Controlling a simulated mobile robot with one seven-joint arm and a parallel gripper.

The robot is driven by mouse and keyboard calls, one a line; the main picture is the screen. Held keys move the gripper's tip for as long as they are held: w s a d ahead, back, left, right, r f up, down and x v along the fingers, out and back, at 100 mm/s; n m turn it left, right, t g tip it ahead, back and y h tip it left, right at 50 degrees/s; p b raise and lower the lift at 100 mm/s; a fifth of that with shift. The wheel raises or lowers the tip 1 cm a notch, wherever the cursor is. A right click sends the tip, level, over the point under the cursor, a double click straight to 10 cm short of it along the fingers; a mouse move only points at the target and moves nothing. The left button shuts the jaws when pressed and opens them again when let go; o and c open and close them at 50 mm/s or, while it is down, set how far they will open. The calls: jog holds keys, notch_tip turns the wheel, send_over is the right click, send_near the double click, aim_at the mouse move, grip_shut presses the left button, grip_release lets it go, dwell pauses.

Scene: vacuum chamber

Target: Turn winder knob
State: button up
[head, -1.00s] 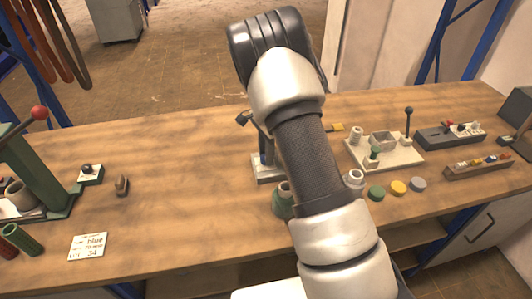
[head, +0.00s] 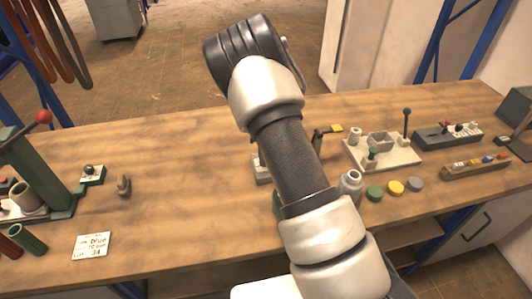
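No knob plainly labelled as the winder's can be picked out. A small stand with a pale base (head: 260,170) is mostly hidden behind my arm and may be the winder. A dark upright piece with a bent top (head: 318,142) shows just right of my arm; I cannot tell whether it belongs to that stand. My arm rises across the middle of the head view, its dark-capped joint up at the back. My gripper is not in view, so its fingers and any hold are hidden.
A pale fixture with a black-knobbed lever (head: 385,152), a dark switch box (head: 450,136), a wooden rack (head: 477,167) and coloured caps (head: 396,187) stand at right. A metal bottle (head: 350,186) is near my arm. A green press (head: 45,170) and label card (head: 92,246) are left.

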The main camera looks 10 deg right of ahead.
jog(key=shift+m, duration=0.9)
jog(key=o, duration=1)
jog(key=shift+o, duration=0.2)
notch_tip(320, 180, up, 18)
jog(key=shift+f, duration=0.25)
